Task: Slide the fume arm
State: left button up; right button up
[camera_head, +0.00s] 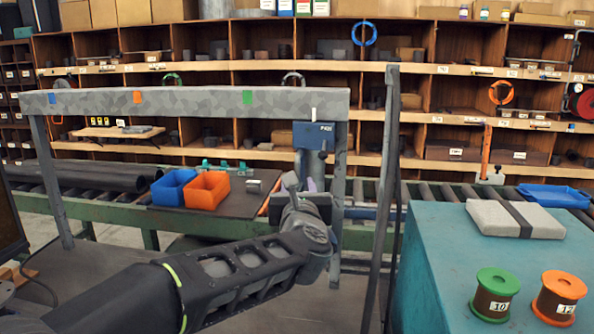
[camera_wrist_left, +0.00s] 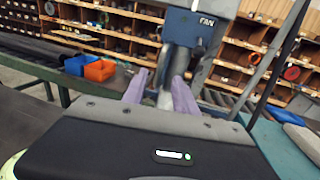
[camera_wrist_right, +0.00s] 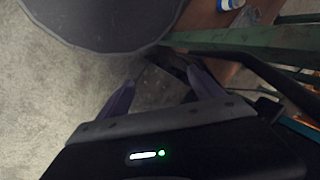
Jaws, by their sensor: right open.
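The fume arm hangs from a long grey beam (camera_head: 190,101) with blue, orange and green marks. Its blue box labelled FAN (camera_head: 313,135) is at the beam's right end, right of the green mark (camera_head: 247,97). A grey duct (camera_head: 308,163) hangs below it. My left gripper (camera_head: 310,186) is raised at the duct. In the left wrist view, its fingers (camera_wrist_left: 160,80) stand on either side of the lower grey pipe, closer together than the right fingers; whether they touch it is unclear. My right gripper (camera_wrist_right: 160,78) is open and empty over the floor, outside the head view.
A roller conveyor with blue (camera_head: 174,188) and orange (camera_head: 207,190) bins runs behind the beam. A teal bench (camera_head: 450,270) at right bears a grey package (camera_head: 515,219) and two spools, green (camera_head: 494,295) and orange (camera_head: 558,297). A dark upright post (camera_head: 386,170) stands right of the FAN box.

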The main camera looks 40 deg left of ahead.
aim_at(297, 174)
pick_arm(q)
jog(key=p+x, duration=0.2)
jog(key=x, duration=0.4)
jog(key=shift+w+a+r, duration=0.1)
jog(key=shift+w+a, duration=0.15)
jog(key=shift+w, duration=0.05)
jog(key=shift+w+a, duration=0.3)
jog(key=shift+w, duration=0.05)
grip_shut()
dwell(1.2)
